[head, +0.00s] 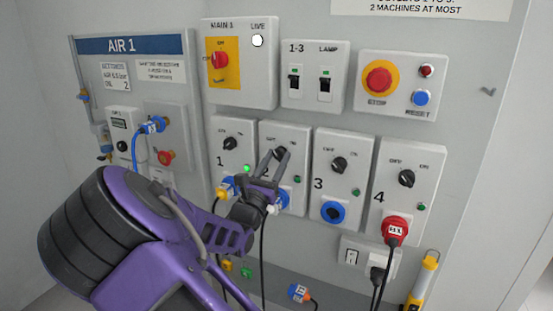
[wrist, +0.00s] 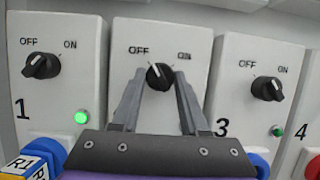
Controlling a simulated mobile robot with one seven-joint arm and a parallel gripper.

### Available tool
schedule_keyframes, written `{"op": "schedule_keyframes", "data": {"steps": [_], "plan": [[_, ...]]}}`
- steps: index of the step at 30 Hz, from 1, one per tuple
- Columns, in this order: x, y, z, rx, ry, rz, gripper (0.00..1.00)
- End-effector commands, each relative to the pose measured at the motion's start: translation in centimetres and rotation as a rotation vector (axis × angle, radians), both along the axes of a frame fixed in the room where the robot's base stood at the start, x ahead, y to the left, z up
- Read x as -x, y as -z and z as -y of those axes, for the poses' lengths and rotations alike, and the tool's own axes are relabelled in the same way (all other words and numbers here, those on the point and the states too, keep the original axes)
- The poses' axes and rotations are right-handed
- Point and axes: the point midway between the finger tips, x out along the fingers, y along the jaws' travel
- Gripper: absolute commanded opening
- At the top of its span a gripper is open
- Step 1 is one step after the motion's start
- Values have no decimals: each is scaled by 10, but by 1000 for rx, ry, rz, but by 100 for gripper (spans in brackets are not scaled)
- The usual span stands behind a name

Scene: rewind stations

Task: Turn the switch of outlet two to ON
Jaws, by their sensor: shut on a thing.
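The outlet two box (head: 298,140) stands between boxes 1 and 3 on the grey panel. Its black rotary switch (wrist: 160,76) has OFF at upper left and ON at upper right. My gripper (head: 279,154) is at this switch, with one finger on each side of the knob. In the wrist view my gripper (wrist: 160,82) is closed on it. I cannot tell for sure which label the knob's pointer faces. The fingers and palm hide most of the lower box, including its number in the wrist view.
Outlet one's box (wrist: 55,92) has a lit green lamp (wrist: 82,118) and a plug below. Outlet three (head: 342,180) has an empty-looking blue socket. Outlet four (head: 408,160) holds a red plug. MAIN 1 (head: 240,65), with a white lamp, and the STOP box (head: 398,70) are above.

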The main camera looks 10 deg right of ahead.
Motion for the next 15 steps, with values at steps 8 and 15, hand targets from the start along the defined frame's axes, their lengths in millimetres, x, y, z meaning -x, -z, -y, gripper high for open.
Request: {"op": "schedule_keyframes", "data": {"steps": [8, 15], "plan": [[-1, 0, -1, -210, 2, 151, 0], [-2, 0, -2, -395, 2, 287, 0]]}}
